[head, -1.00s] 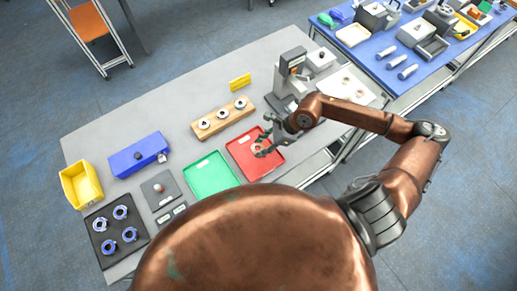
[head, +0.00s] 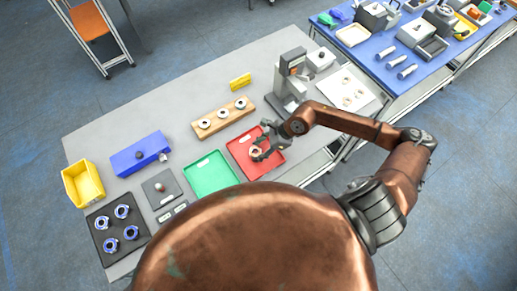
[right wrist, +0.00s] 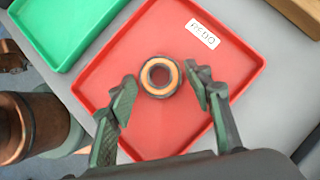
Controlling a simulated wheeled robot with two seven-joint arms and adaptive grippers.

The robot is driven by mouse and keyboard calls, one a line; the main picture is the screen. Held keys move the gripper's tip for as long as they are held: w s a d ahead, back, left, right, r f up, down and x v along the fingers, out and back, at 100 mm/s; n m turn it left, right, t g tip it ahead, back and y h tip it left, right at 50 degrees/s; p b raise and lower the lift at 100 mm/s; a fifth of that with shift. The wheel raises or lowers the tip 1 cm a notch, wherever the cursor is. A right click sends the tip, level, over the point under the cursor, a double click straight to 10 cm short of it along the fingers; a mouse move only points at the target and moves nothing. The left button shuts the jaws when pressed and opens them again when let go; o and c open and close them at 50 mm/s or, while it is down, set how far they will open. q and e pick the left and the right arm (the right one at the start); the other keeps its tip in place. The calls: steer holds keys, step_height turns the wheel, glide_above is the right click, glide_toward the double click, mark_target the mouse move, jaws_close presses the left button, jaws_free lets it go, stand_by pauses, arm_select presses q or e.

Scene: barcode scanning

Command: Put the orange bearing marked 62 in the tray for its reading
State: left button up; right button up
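The orange bearing, a dark ring with an orange face (right wrist: 160,76), lies flat in the red tray (right wrist: 238,65). No number can be read on it. In the head view the bearing (head: 257,152) shows small in the red tray (head: 237,146), partly behind my fingers. My right gripper (right wrist: 163,97) is open above the tray, with one finger on each side of the bearing and a gap to both. It also shows in the head view (head: 264,145). My left gripper is out of view.
A green tray (head: 208,175) stands beside the red one. A wooden rack (head: 222,119) with several bearings and a grey device (head: 290,85) stand behind. A black mat (head: 118,228) with blue rings, a blue box (head: 138,155) and a yellow bin (head: 82,184) lie left.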

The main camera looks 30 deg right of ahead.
steer(key=shift+o, duration=0.7)
steer(key=shift+r, duration=0.15)
steer(key=b+v, duration=0.1)
steer(key=v, duration=1.1)
